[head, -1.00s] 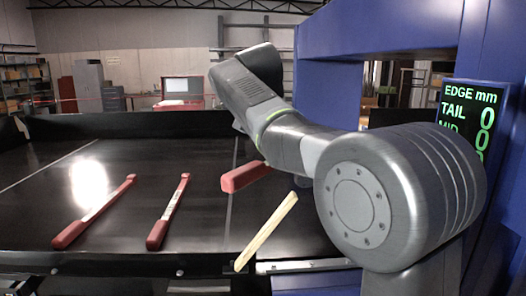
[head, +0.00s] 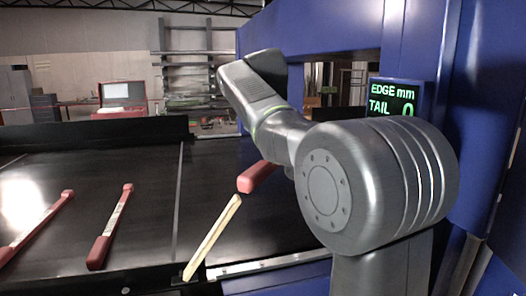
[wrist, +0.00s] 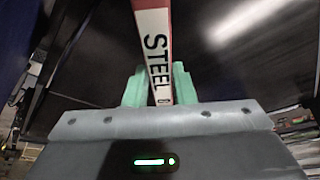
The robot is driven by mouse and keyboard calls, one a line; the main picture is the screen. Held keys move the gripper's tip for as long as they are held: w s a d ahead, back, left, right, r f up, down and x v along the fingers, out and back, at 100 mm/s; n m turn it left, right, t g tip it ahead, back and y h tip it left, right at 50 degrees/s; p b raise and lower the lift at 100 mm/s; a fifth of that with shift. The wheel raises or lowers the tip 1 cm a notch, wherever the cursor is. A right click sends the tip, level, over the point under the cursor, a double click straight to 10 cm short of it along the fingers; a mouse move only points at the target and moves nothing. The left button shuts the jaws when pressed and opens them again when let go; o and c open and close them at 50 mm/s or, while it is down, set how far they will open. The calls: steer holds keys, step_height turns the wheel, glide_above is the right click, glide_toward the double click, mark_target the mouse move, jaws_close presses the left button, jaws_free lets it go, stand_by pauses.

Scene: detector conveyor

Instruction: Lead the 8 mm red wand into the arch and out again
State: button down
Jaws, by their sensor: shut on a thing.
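In the wrist view my gripper (wrist: 160,88) has its green fingers shut on a red wand (wrist: 153,40) with a white label reading STEEL; no size is readable. In the head view, a thick red end (head: 257,177) shows left of my arm, above the belt, and seems to be the held wand. My arm hides my fingers and the rest of that wand there. The blue arch (head: 330,32) stands at the right, beyond and around my arm. I cannot tell from these views whether the wand's far end is inside it.
Two more red wands, one at the far left (head: 40,228) and one nearer (head: 112,226), lie on the black belt (head: 150,195). A pale wooden stick (head: 212,238) slants over the front edge. A display (head: 393,100) on the arch reads EDGE mm, TAIL 0.

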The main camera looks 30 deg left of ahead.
steer(key=w+d, duration=0.9)
steer(key=w, duration=0.2)
steer(key=s+a, duration=1.3)
steer(key=s, duration=0.2)
steer(key=s+a, duration=1.3)
steer(key=s, duration=0.3)
stand_by(0.5)
